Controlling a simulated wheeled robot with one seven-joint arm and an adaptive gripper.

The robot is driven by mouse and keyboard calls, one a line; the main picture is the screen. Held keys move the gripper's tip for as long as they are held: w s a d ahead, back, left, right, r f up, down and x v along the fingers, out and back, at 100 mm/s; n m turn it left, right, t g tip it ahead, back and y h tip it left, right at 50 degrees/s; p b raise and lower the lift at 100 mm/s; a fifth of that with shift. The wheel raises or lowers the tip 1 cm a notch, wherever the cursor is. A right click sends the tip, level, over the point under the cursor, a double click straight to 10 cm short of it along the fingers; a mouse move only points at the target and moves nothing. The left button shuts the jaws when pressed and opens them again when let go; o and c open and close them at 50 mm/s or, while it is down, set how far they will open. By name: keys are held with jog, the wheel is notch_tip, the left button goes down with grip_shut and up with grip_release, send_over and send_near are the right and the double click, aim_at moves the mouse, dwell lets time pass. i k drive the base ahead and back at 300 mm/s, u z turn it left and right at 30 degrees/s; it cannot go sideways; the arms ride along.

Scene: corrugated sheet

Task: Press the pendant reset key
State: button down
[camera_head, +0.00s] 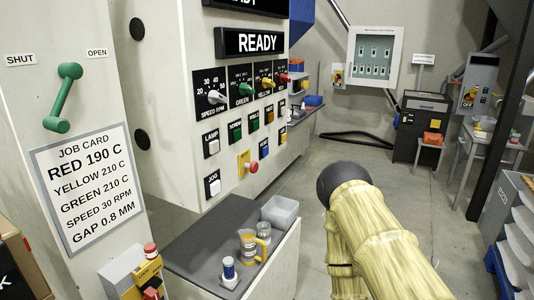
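No key labelled reset can be read in the head view. A small grey box with a yellow front and red buttons (148,272) stands at the lower left, cut off by the bottom edge; I cannot tell whether it is the pendant. The machine's control panel (205,118) shows knobs, several labelled switches and a red button on a yellow plate (250,165). My arm, in a yellowish cover with a dark rounded joint, fills the lower right middle, apart from the panel. My gripper's fingers do not show.
A job card (90,190) and green lever (63,98) are at left. Floor behind my arm is clear.

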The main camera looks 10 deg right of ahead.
aim_at(265, 149)
jog(key=u, duration=0.05)
jog(key=k, duration=0.6)
jog(key=z, duration=1)
jog(key=i, duration=1.45)
jog(key=u, duration=0.4)
